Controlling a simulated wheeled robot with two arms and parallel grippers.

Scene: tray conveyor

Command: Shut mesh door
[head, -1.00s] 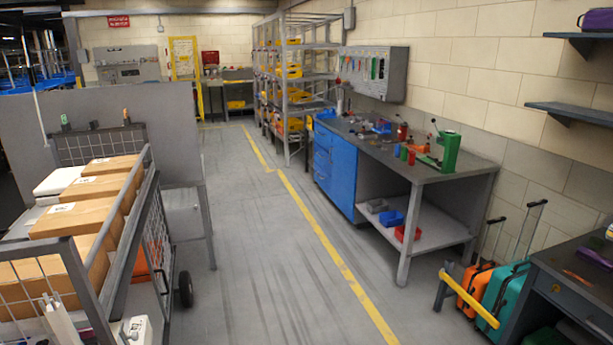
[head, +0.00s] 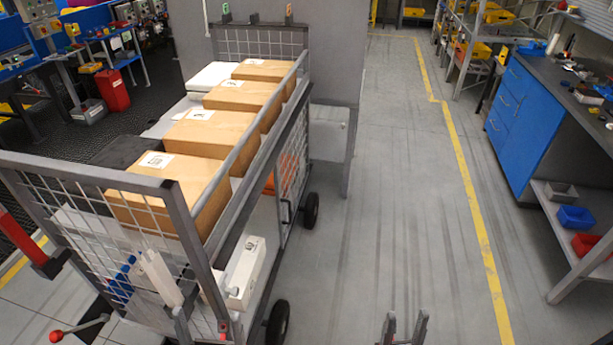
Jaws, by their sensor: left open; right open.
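A grey cart (head: 232,165) with mesh sides stands left of centre. A mesh panel with a dark handle (head: 291,175) is on its right side towards the far end; it looks like the mesh door. The near part of that side is open, showing a white box (head: 245,272) inside. Another mesh panel (head: 88,215) closes the near end. My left gripper (head: 203,322) is open at the bottom, in front of the cart's near corner and partly lost against it. My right gripper (head: 404,327) is open and empty over bare floor, right of the cart and apart from it.
Several cardboard boxes (head: 230,127) lie on the cart top. A grey partition (head: 335,70) stands behind it. Clear floor with a yellow line (head: 470,190) runs along the right. A blue-fronted workbench (head: 522,110) is at the far right. A red-knobbed lever (head: 80,328) is at bottom left.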

